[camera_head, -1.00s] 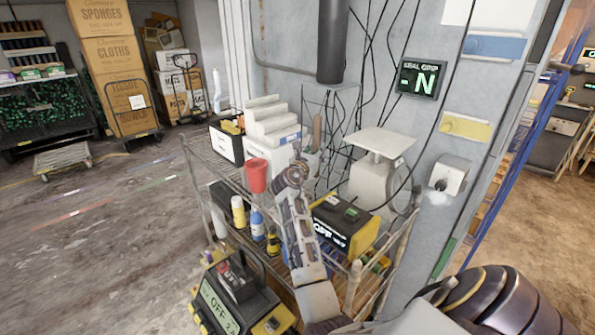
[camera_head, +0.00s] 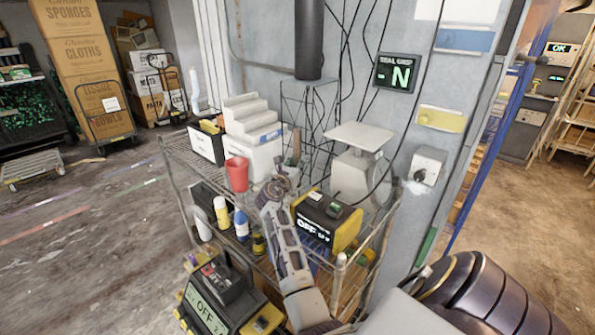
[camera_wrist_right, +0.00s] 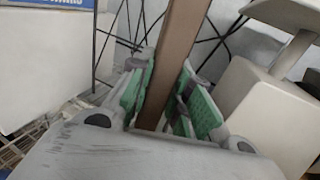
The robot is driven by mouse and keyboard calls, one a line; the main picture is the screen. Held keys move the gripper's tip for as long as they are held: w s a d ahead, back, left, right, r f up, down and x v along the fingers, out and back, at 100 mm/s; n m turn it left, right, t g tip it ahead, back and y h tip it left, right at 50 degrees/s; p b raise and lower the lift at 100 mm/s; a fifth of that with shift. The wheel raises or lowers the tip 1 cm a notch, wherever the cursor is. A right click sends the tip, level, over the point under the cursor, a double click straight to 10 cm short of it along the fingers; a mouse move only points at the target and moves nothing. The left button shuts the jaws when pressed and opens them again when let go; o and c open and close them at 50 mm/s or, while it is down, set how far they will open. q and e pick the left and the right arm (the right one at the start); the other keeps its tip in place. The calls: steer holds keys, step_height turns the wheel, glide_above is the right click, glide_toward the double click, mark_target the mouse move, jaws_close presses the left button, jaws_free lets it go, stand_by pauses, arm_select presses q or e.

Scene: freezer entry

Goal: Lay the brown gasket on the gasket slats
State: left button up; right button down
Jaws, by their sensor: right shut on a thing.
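In the head view my right gripper (camera_head: 290,165) is over the top of the wire rack, between the red cup and the white scale. It is shut on the brown gasket (camera_head: 297,143), which shows there as a short upright brown piece. In the right wrist view the gasket (camera_wrist_right: 178,60) is a long brown strip between the green finger pads (camera_wrist_right: 170,100); its lower end is hidden by the gripper body. I cannot pick out the gasket slats with certainty. My left gripper is not in view.
The wire rack (camera_head: 180,185) holds a red cup (camera_head: 237,173), a white stepped block (camera_head: 252,120), a white scale (camera_head: 358,137) and a black-yellow box (camera_head: 328,220). Cables hang on the wall behind. A black-yellow device reading OFF (camera_head: 228,295) is at the front. Open floor lies left.

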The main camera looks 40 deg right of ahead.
step_height(320, 180, down, 2)
steer(key=shift+f, duration=0.15)
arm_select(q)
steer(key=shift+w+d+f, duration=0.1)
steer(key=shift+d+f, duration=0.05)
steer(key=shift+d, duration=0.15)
arm_select(e)
steer(key=shift+f, duration=0.25)
steer(key=c, duration=1.3)
jaws_free()
steer(key=shift+f, duration=0.15)
